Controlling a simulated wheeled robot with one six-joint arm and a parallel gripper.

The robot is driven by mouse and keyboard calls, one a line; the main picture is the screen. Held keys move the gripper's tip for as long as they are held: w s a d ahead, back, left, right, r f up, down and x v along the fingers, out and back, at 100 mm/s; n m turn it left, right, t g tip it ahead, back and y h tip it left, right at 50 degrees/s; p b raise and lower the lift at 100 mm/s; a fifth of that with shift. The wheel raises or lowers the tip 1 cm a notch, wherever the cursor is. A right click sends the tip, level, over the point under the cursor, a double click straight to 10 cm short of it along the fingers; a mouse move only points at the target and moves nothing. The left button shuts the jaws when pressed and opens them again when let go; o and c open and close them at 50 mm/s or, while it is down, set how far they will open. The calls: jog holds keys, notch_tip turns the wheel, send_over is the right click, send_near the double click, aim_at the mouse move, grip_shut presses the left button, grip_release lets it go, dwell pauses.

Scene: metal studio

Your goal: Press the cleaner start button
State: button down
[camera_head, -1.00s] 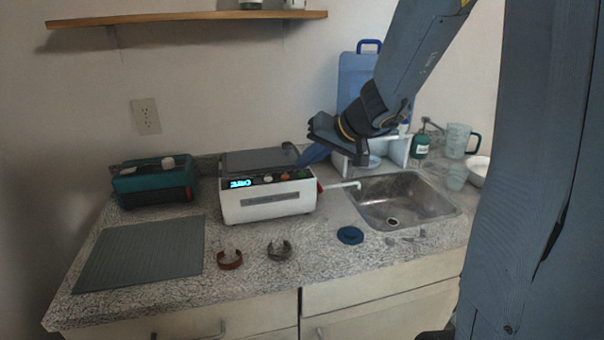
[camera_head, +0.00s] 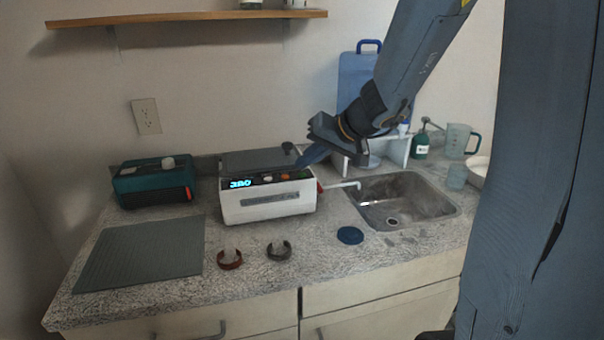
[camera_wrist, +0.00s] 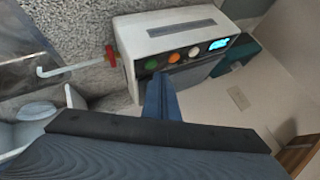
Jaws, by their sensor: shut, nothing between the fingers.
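The white cleaner (camera_head: 268,205) stands on the counter with a grey lid and a lit cyan display (camera_head: 240,184). Its front panel carries a white button (camera_wrist: 194,51), an orange button (camera_wrist: 174,57) and a green button (camera_wrist: 151,63). No readable label shows which one is start. My gripper (camera_wrist: 160,82) is shut and empty, its blue fingertips pointing at the panel's green-button end. In the head view my gripper (camera_head: 301,163) hangs over the cleaner's right front top edge. I cannot tell whether the tips touch the panel.
A sink (camera_head: 405,203) lies right of the cleaner, with a red-handled drain tap (camera_wrist: 109,58) on the cleaner's side. A teal box (camera_head: 153,186) and grey mat (camera_head: 140,255) are left. A blue disc (camera_head: 350,235) and two clamp-like rings lie in front.

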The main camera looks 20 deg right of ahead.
jog(key=shift+f+b, duration=0.65)
jog(key=shift+b, duration=0.5)
dwell(0.6)
jog(key=shift+r, duration=0.7)
notch_tip(320, 180, up, 6)
jog(key=p, duration=0.3)
dwell(0.4)
dwell(0.4)
jog(key=s+a+f+n+g+h, duration=0.1)
jog(key=s+f+g+h, duration=0.1)
jog(key=s+f, duration=0.6)
jog(key=s+f+n+g+h, duration=0.1)
jog(key=s+f+g+h, duration=0.2)
jog(key=s+f, duration=0.6)
jog(key=s+g, duration=0.1)
jog(key=s, duration=0.4)
jog(key=shift+s+a+g, duration=0.25)
jog(key=shift+a+g, duration=0.05)
jog(key=shift+a, duration=0.05)
